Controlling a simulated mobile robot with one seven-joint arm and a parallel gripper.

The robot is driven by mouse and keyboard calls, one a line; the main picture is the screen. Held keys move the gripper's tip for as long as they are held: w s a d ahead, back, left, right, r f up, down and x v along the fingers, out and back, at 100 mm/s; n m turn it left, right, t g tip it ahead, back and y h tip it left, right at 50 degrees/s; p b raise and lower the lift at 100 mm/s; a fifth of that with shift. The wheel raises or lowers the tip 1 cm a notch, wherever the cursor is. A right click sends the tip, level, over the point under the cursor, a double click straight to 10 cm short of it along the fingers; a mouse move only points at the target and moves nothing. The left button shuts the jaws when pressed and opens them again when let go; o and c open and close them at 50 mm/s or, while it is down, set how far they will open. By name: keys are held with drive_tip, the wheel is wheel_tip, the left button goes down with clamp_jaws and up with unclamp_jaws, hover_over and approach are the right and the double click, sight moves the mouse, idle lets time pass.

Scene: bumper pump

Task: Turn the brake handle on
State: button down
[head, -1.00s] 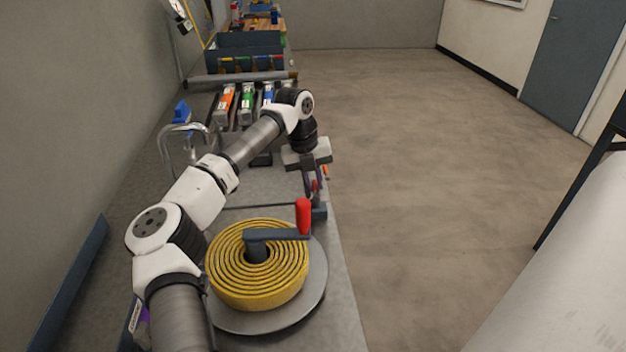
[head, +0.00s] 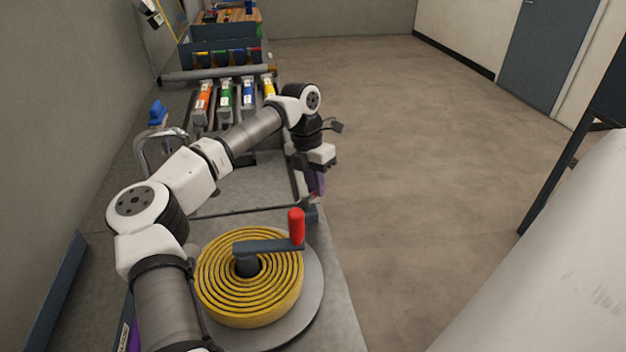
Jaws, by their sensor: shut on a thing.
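My gripper (head: 314,190) is at the right edge of the counter, pointing down, with purple fingers. It is shut on a small part just behind the hose reel, which I take to be the brake handle; a speck of red shows at the fingertips, and the fingers hide most of it. A dark blue-grey block (head: 311,214) sits right below the fingertips at the counter edge. The yellow coiled hose (head: 215,285) lies on a round grey reel plate (head: 312,290). A dark crank arm (head: 268,246) with an upright red knob (head: 297,227) crosses its top.
Behind my arm are a metal tap (head: 143,150), a sink area and several valves with coloured labels (head: 226,100). The counter (head: 345,325) runs along the left wall. The floor (head: 420,150) to the right is open. A dark-legged stand (head: 550,185) is at far right.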

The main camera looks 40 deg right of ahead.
drive_tip(key=m, duration=0.2)
drive_tip(key=s+m, duration=0.1)
drive_tip(key=m, duration=0.1)
drive_tip(key=shift+s+d+r+y, duration=0.1)
drive_tip(key=shift+s+d+y, duration=0.1)
drive_tip(key=shift+y, duration=0.2)
drive_tip(key=shift+s+a+m+y, duration=0.15)
drive_tip(key=shift+s+m, duration=0.1)
drive_tip(key=shift+m, duration=0.65)
drive_tip(key=shift+s+m+y, duration=0.15)
drive_tip(key=shift+s+m, duration=0.1)
drive_tip(key=shift+m, duration=0.65)
drive_tip(key=c, duration=1.4)
unclamp_jaws()
drive_tip(key=shift+s, duration=0.1)
drive_tip(key=b+v, duration=0.2)
drive_tip(key=v, duration=1.1)
drive_tip(key=shift+r, duration=0.4)
